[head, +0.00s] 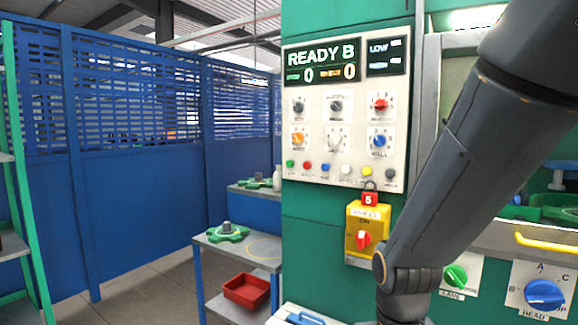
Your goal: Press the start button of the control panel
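The control panel (318,122) is a pale plate on a green machine front. Its display (320,66) reads READY B with two zeros. Below are several knobs, then a row of small buttons: green (290,164), red (307,165), blue (325,167), white (345,170), yellow (366,172) and dark grey (390,174). The button labels are too small to read, so I cannot tell which says start. My dark grey arm crosses the right side, to the right of the panel, and runs down out of the frame. My gripper is not in view.
A yellow switch box (354,220) with a red padlock (369,198) sits below the panel. Green (455,276) and blue (544,294) knobs are lower right. A grey cart (218,262) holds a red bin (246,290). Left of it is open floor before a blue partition (140,190).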

